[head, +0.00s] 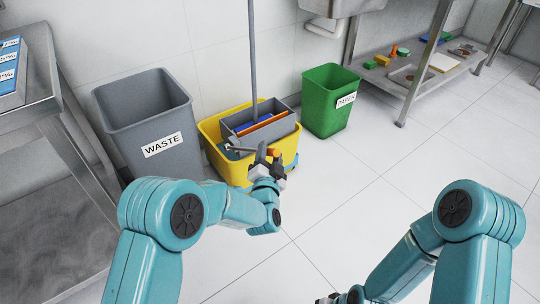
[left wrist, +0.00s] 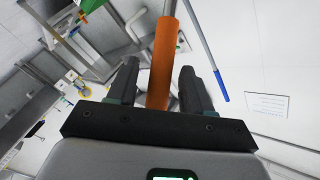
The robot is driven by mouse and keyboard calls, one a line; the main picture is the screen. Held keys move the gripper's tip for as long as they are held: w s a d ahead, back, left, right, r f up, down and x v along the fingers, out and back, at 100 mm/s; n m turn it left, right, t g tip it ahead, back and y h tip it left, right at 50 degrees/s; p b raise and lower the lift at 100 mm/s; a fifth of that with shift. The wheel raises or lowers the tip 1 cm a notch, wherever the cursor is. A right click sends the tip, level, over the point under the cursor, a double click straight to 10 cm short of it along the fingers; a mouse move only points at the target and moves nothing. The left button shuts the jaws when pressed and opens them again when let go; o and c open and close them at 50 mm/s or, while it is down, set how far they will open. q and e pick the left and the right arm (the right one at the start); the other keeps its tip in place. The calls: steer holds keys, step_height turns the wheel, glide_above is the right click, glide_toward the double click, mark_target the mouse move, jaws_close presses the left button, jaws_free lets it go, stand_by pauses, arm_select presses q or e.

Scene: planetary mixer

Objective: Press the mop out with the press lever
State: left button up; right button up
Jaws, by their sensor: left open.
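The yellow mop bucket (head: 213,131) stands on the floor with a grey press (head: 286,124) set in its top. The mop's grey handle (head: 253,52) rises upright from the press. The press lever's orange grip (head: 274,152) is at the front of the bucket. My left gripper (head: 264,160) is at this grip. In the left wrist view the orange lever grip (left wrist: 162,60) runs between the two open fingers, with a gap on either side. The mop head is hidden in the press. My right gripper (head: 335,298) shows only partly at the bottom edge, its jaws unclear.
A grey WASTE bin (head: 148,112) stands left of the bucket and a green PAPER bin (head: 328,108) right of it. A steel table (head: 45,75) is at the left. A low shelf (head: 410,75) with small items is at the back right. The floor in front is clear.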

arm_select(q)
steer(key=shift+w, duration=0.55)
steer(key=shift+c, duration=0.3)
